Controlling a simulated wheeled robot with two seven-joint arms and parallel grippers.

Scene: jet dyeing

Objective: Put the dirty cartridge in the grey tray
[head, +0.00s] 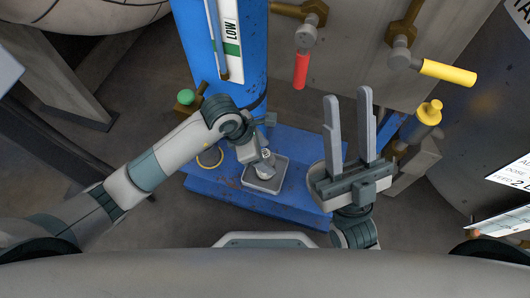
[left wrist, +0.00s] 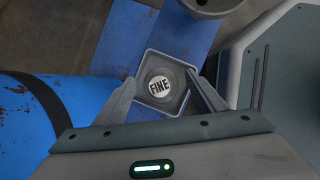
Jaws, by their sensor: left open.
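A cartridge (head: 266,155) stands upright in the grey tray (head: 247,183) on the blue base. In the left wrist view, a round cartridge end labelled FINE (left wrist: 159,87) sits inside the square grey tray (left wrist: 149,56). Its side is mostly out of sight there, so I cannot tell how dirty it is. My left gripper (left wrist: 163,84) is open, with its fingers on both sides of the cartridge and apart from it. In the head view its fingers are hard to make out. My right gripper (head: 349,95) is open and empty, raised to the right of the tray.
The tray rests on a blue base plate (head: 300,195) in front of a blue column (head: 240,60). A yellow ring (head: 210,157) lies left of the tray. Valves with a red handle (head: 301,70) and a yellow handle (head: 448,72) stick out behind my right gripper.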

